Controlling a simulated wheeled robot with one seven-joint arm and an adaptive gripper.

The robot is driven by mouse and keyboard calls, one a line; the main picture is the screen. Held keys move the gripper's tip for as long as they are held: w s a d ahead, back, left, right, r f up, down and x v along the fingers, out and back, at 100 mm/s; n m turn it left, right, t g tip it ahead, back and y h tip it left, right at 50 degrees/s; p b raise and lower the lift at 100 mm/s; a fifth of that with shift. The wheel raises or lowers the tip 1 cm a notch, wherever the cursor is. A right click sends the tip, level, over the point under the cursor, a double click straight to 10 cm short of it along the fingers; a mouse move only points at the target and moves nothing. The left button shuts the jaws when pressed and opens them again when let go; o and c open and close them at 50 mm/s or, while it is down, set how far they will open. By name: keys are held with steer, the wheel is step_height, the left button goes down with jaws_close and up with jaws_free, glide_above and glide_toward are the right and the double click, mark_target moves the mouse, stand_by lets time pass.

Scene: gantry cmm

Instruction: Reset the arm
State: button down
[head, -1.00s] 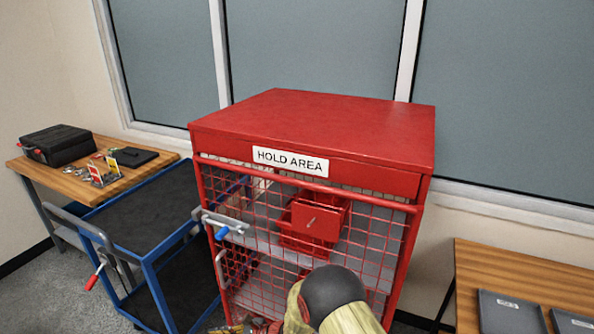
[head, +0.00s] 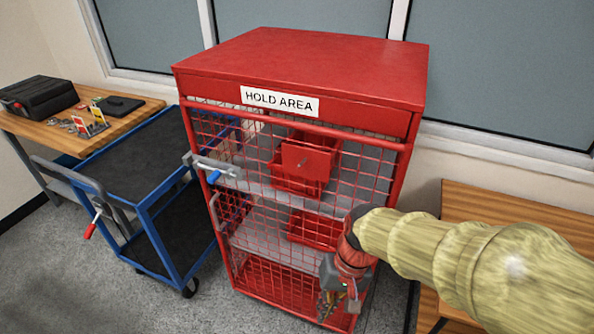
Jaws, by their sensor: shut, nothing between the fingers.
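My arm, pale yellow with a dark joint and a red wrist, comes in from the right edge in the head view. My gripper (head: 330,303) hangs at its end, pointing down in front of the lower right of the red HOLD AREA cabinet (head: 300,65). Its fingers are small and partly lost against the mesh, but they look shut with nothing held. I cannot tell whether it touches the cabinet. The mesh door stands across the cabinet front, with red bins (head: 307,163) on the shelves behind it.
A blue cart (head: 150,212) with dark shelves stands left of the cabinet. A wooden bench (head: 140,113) with a black case (head: 38,95) is behind it. Another wooden table (head: 480,203) is at the right, partly behind my arm. Grey floor is open at lower left.

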steer(key=s+d+r+t+h, duration=0.1)
steer(key=s+d+r+t, duration=0.1)
steer(key=d+r, duration=0.4)
steer(key=s+d+r+t+h, duration=0.1)
steer(key=s+d+r+t, duration=0.1)
steer(key=d+r+t, duration=0.2)
step_height(320, 180, up, 4)
steer(key=d, duration=0.2)
steer(key=shift+s+d+r, duration=0.2)
steer(key=shift+d, duration=0.15)
